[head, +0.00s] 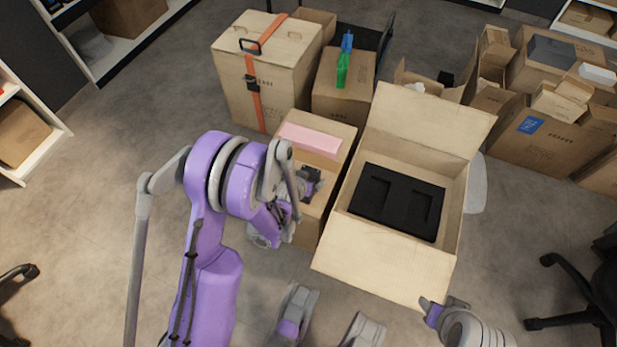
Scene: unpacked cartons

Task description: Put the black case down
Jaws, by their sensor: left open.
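My left gripper (304,188) is over the top of a brown carton (318,139), beside a pink sheet or pad (311,139). It is open. A small dark shape (313,175) shows right at its fingers. It may be the black case, or part of the gripper; I cannot tell which, nor whether it rests on the carton. My wrist hides part of this spot. A black insert with two recesses (398,203) lies inside the large open carton (428,121) to the right.
A tall crate with an orange strap (266,62) and a carton (342,98) bearing green and blue items (343,68) stand behind. Several cartons (545,138) crowd the right back. Shelves (28,135) line the left. Chairs (575,295) stand at the edges. The left floor is clear.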

